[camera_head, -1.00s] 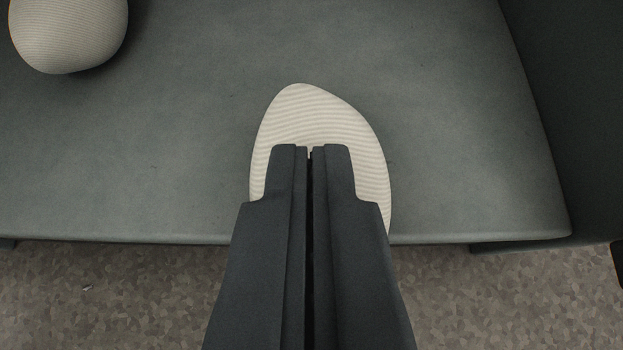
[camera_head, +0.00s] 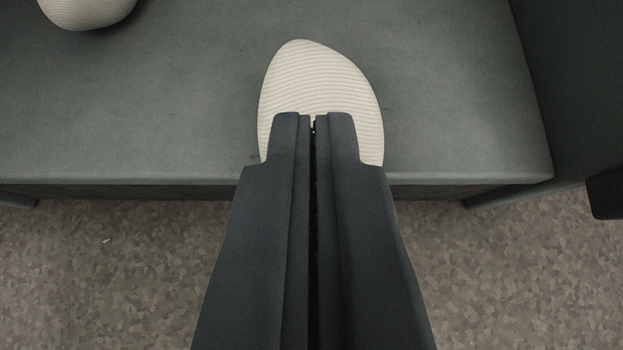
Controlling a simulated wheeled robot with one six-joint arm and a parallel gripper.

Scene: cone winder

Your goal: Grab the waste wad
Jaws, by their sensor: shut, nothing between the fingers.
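A cream, finely ribbed, egg-shaped wad (camera_head: 318,78) lies on a grey-green surface near its front edge, at the picture's upper middle. A second similar cream wad (camera_head: 88,12) is at the top left, cut off by the frame. My gripper (camera_head: 314,116) is shut and empty, its fingers pointing up the picture. The fingertips overlap the near part of the middle wad and hide it. I cannot tell whether they touch it or are above it.
The grey-green surface (camera_head: 190,110) is clear between the two wads and to the right. A dark wall (camera_head: 570,90) bounds it at the right. Speckled floor (camera_head: 100,270) shows below the front edge. A dark object (camera_head: 605,193) is at the right edge.

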